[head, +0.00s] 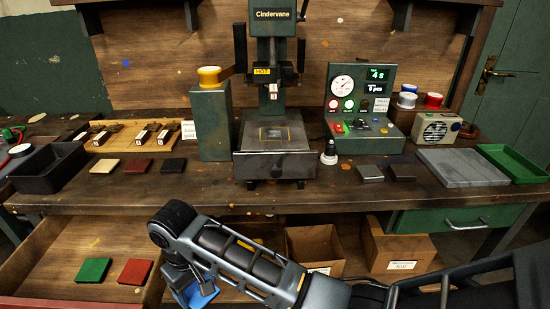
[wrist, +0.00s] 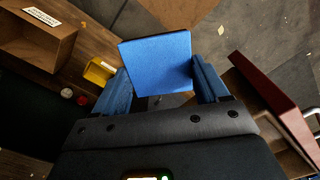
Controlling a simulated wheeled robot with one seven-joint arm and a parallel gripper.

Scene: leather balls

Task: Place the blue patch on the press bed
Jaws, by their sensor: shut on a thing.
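The blue patch (wrist: 157,62) is a flat square, held between the two blue fingers of my gripper (wrist: 162,82) in the wrist view. In the head view my gripper (head: 186,279) is low at the bottom left, over the right part of the open drawer, with a bit of blue (head: 203,296) showing at its end. The press bed (head: 275,134) is a dark plate with a marked square, under the press head (head: 273,88) at the back middle of the bench. It looks empty. My gripper is well below and in front of it.
A green patch (head: 93,270) and a red patch (head: 135,272) lie in the open drawer (head: 60,250). A green post with a yellow top (head: 210,110) stands left of the press; a control box (head: 364,112) stands right. The bench front before the press is clear.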

